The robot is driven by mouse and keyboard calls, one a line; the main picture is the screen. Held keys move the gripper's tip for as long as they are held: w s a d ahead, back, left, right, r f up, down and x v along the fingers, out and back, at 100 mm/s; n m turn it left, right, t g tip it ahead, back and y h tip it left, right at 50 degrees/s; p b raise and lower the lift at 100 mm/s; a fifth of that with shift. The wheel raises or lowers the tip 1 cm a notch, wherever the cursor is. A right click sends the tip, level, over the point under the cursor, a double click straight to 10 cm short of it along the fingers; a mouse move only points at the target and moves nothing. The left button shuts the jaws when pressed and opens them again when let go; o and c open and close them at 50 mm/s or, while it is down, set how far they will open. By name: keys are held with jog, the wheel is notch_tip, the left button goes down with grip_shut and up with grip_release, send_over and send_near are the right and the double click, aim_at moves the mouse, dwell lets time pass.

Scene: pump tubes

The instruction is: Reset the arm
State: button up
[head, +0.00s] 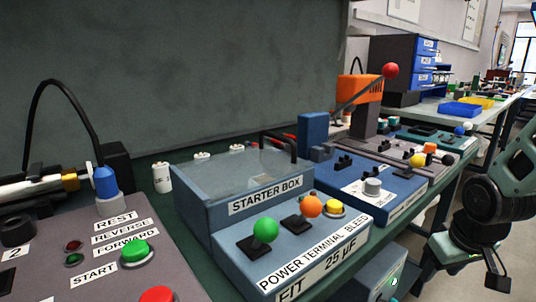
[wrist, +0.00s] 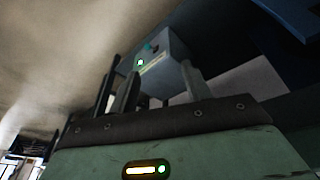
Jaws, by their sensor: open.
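My arm hangs at the right edge of the head view, beside the bench and clear of it. My gripper (wrist: 158,70) shows in the wrist view with its two fingers apart and nothing between them. Beyond the fingers is a grey box with a lit green light (wrist: 165,48), apart from them as far as I can tell. The same kind of box (head: 375,277) shows below the bench edge in the head view. The fingertips are hard to make out in the head view.
On the bench stand a starter box (head: 235,190), a terminal panel with green and orange knobs (head: 320,250), a button panel (head: 100,260) and a blue control unit (head: 385,188). An orange-headed lever device (head: 358,90) stands behind. Open floor (head: 515,240) lies right of the bench.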

jog(key=s+a+r+n+g+y, duration=0.1)
jog(key=s+a+r+n+g, duration=0.15)
jog(key=s+a, duration=0.8)
jog(key=s+a+r+n+g, duration=0.1)
jog(key=s+a+r+n, duration=0.25)
jog(key=s+a, duration=0.65)
notch_tip(320, 180, up, 25)
jog(key=w+p, duration=0.2)
jog(key=p, duration=2.3)
jog(key=shift+a+f, duration=0.2)
